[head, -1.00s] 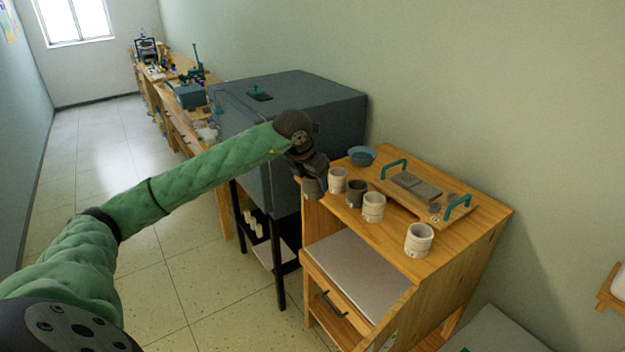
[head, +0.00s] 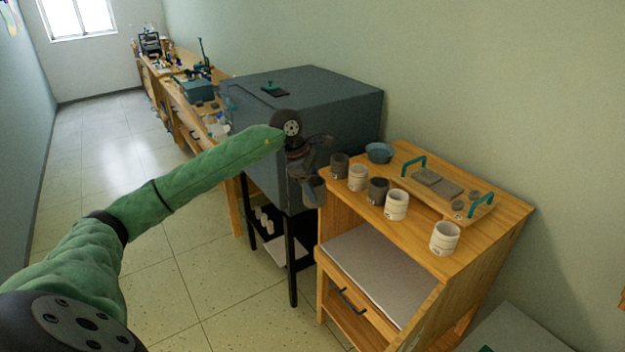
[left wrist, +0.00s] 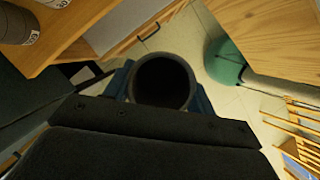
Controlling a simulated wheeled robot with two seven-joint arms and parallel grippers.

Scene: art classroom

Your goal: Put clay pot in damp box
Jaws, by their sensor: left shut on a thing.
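My left gripper (head: 312,178) is shut on a dark grey clay pot (head: 315,191) and holds it in the air, left of the wooden bench top and in front of the grey box. In the left wrist view the pot (left wrist: 163,82) shows its round open mouth between the fingers, and its inside looks dark and empty. A large blue-grey box (head: 335,97) with a teal knob on top stands on black legs behind the gripper. I cannot tell for sure whether it is the damp box. My right gripper is not in view.
On the wooden bench (head: 490,222) stand several dark and pale pots, a blue bowl (head: 380,152) and a board with teal handles (head: 413,166). Below is a grey slab (head: 375,268) over a drawer. The tiled floor (head: 170,290) at left is clear.

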